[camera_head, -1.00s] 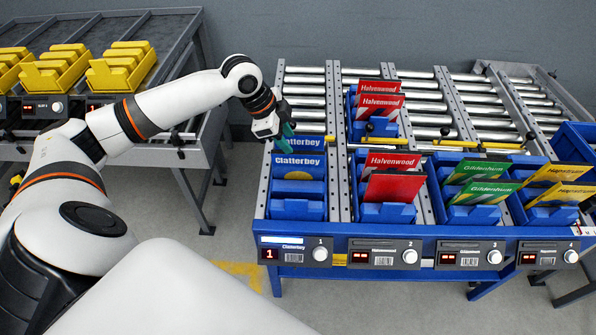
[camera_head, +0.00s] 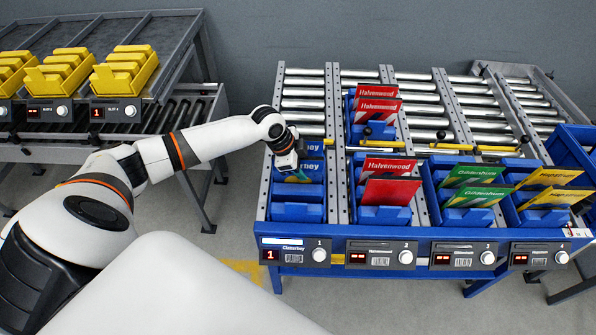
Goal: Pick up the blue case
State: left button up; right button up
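The blue case (camera_head: 312,170) stands in the blue bin (camera_head: 297,213) of lane 1, whose front label reads roughly "Clatterbey". Another blue case (camera_head: 314,149) with white lettering stands just behind it. My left gripper (camera_head: 297,176) reaches in from the left and is at the left part of the front blue case, covering some of its lettering. Its fingertips are small and partly hidden, so I cannot tell whether they are open or shut, or whether they touch the case. My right gripper is not in view.
Red cases (camera_head: 391,190) stand in lane 2, green cases (camera_head: 473,176) in lane 3 and yellow cases (camera_head: 551,177) in lane 4. Rollers (camera_head: 420,105) run behind the bins. Yellow bins (camera_head: 124,72) sit on a grey rack at left. Open floor lies between the racks.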

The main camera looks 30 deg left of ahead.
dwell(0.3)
pick_arm(q)
grip_shut()
dwell(0.3)
